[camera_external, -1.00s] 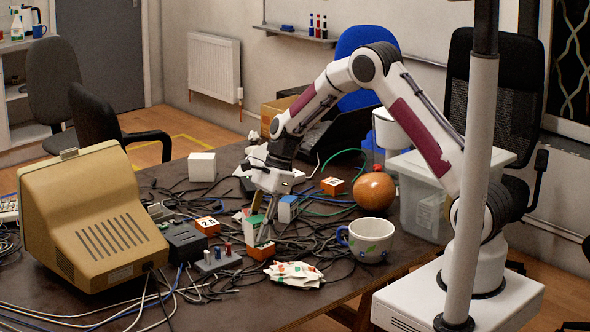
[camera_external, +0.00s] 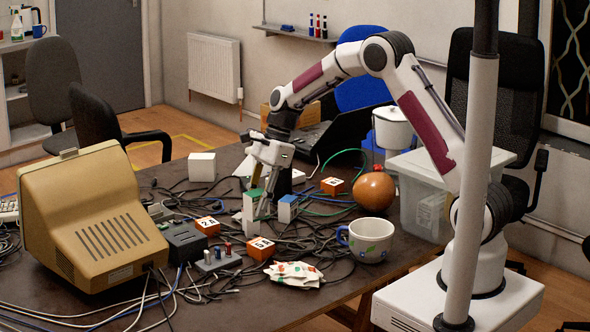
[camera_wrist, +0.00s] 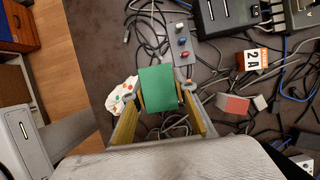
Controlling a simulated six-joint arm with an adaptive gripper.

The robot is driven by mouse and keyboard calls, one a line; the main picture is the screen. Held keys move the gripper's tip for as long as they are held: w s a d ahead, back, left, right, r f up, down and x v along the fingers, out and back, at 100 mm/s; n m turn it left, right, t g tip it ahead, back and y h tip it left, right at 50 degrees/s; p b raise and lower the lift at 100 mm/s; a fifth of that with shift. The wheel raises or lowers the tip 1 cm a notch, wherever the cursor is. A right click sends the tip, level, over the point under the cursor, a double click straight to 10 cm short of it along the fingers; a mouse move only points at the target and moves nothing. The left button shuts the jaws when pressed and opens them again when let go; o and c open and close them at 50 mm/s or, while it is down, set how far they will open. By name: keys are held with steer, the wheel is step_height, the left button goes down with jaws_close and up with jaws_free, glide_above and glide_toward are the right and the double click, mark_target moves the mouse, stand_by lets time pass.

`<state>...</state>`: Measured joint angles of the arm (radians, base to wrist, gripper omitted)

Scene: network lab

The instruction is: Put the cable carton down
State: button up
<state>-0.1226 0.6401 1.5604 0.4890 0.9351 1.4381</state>
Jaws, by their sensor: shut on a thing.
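The cable carton appears to be the upright white box with a green top (camera_external: 250,214). In the wrist view its green face (camera_wrist: 158,88) lies between my two yellow-sided fingers. My gripper (camera_external: 258,202) points down and is shut on it, in the middle of the cluttered table (camera_external: 310,292). The carton's lower end is among black cables, and I cannot tell whether it touches the table. A small orange labelled block (camera_external: 261,248) lies just in front of it.
A grey box with coloured knobs (camera_external: 218,260) and a second orange block (camera_external: 208,226) stand left. A blue-and-white box (camera_external: 287,209) stands close right. A mug (camera_external: 366,240), an orange ball (camera_external: 375,191) and a crumpled packet (camera_external: 294,274) are near. Cables cover much of the table.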

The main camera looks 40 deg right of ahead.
steer(key=w+d+m+t+h, duration=0.15)
steer(key=w+d+m, duration=0.4)
steer(key=d, duration=0.65)
steer(key=w+d+m+t+h, duration=0.15)
steer(key=w+d+m, duration=0.4)
steer(key=d, duration=0.65)
steer(key=w+d+m+t+h, duration=0.15)
steer(key=w+d+m, duration=0.45)
steer(key=d, duration=0.6)
steer(key=shift+m, duration=0.3)
steer(key=f, duration=0.2)
steer(key=s+f, duration=0.1)
steer(key=f, duration=0.1)
steer(key=shift+f, duration=0.1)
steer(key=shift+f, duration=3.05)
steer(key=shift+f, duration=0.1)
steer(key=shift+f, duration=1.8)
steer(key=shift+f, duration=0.15)
